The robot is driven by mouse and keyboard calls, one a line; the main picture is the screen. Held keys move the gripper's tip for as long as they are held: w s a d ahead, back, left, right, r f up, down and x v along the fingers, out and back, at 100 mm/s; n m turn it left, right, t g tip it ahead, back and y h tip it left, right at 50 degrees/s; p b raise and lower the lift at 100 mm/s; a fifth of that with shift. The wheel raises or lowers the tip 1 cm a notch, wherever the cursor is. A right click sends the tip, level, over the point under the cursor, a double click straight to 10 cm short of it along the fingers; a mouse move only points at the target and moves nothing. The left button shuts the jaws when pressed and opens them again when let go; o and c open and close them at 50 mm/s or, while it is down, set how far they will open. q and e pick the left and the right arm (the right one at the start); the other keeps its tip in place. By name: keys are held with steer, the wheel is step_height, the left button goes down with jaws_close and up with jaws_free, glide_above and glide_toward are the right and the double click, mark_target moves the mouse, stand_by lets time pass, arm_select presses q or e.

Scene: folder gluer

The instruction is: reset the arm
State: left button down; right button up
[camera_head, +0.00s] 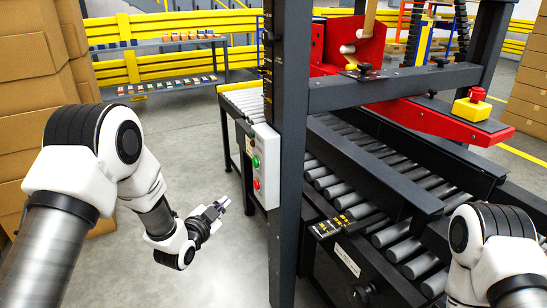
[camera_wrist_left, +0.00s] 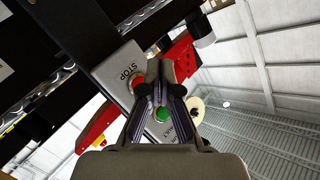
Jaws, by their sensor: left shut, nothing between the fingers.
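My left gripper (camera_head: 220,205) is in the head view, left of the machine's dark post, held above the floor. It is shut and empty. In the left wrist view my left gripper's fingers (camera_wrist_left: 160,75) are together, in front of a grey control box. That control box (camera_head: 265,165) carries a green button (camera_head: 256,162) and a red button (camera_head: 257,184), and the gripper is to its left, apart from it in the head view. In the wrist view the green button (camera_wrist_left: 161,115) shows beside the fingers. My right arm (camera_head: 490,245) shows at the lower right; its gripper is out of view.
The folder gluer's roller conveyor (camera_head: 400,230) fills the right side. A yellow box with a red emergency button (camera_head: 473,105) sits on its red arm. Stacked cartons (camera_head: 30,110) stand at the left. A shelf (camera_head: 165,85) with small items is behind. Grey floor is free around the left gripper.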

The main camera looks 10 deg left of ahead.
arm_select(q)
steer(key=s+f+g, duration=0.3)
steer(key=s+f, duration=0.4)
steer(key=f, duration=0.5)
steer(key=s+a+f+n+g+y, duration=0.15)
steer(key=s+f+g, duration=0.25)
steer(key=s+f, duration=0.5)
steer(key=s+f+n+g+y, duration=0.1)
steer(key=s+f+n+g, duration=0.4)
steer(key=s, duration=0.8)
steer(key=s+n+g, duration=0.2)
steer(key=s+g, duration=0.1)
steer(key=s, duration=1)
step_height(320, 180, up, 21)
steer(key=n+p, duration=0.1)
steer(key=p, duration=2.1)
steer(key=shift+s+a+r+g, duration=0.15)
steer(key=shift+s+a+g, duration=0.1)
steer(key=shift+a+g, duration=0.15)
steer(key=shift+y, duration=0.25)
